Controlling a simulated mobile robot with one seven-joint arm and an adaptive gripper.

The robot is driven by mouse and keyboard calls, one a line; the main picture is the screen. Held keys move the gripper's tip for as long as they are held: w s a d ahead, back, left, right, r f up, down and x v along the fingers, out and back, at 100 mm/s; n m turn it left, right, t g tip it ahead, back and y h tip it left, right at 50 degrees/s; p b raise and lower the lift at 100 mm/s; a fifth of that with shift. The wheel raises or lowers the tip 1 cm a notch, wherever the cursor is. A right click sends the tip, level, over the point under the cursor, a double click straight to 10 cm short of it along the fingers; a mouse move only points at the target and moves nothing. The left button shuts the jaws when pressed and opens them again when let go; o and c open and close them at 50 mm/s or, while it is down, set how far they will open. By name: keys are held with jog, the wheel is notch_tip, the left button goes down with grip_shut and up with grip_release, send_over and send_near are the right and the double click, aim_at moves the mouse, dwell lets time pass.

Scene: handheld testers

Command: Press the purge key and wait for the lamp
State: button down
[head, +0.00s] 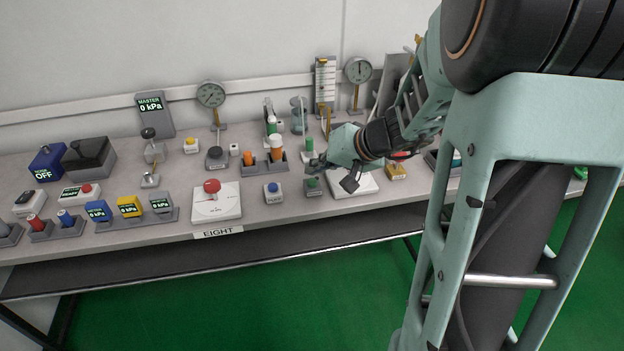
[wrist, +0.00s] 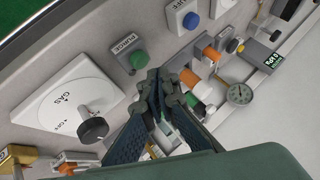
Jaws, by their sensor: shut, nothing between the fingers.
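The purge key is a green round button on a grey box labelled PURGE. It shows in the wrist view (wrist: 138,59) and near the bench's front edge in the head view (head: 313,186). My gripper (head: 318,164) is shut and empty. In the head view it is just behind and above the key. In the wrist view my gripper's fingertips (wrist: 160,80) are close beside the green button, with a small gap in the picture; contact cannot be told. I cannot pick out which thing is the lamp, nor whether it is lit.
A blue button box (head: 273,191) stands left of the key. A white GAS panel (wrist: 62,98) with a black knob is on the other side. Orange-and-white bottles (head: 277,147) stand in a holder behind. A red button on a white plate (head: 212,188) is further left.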

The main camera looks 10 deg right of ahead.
aim_at(315, 182)
jog(key=shift+r+p, duration=1.2)
jog(key=shift+r, duration=1.15)
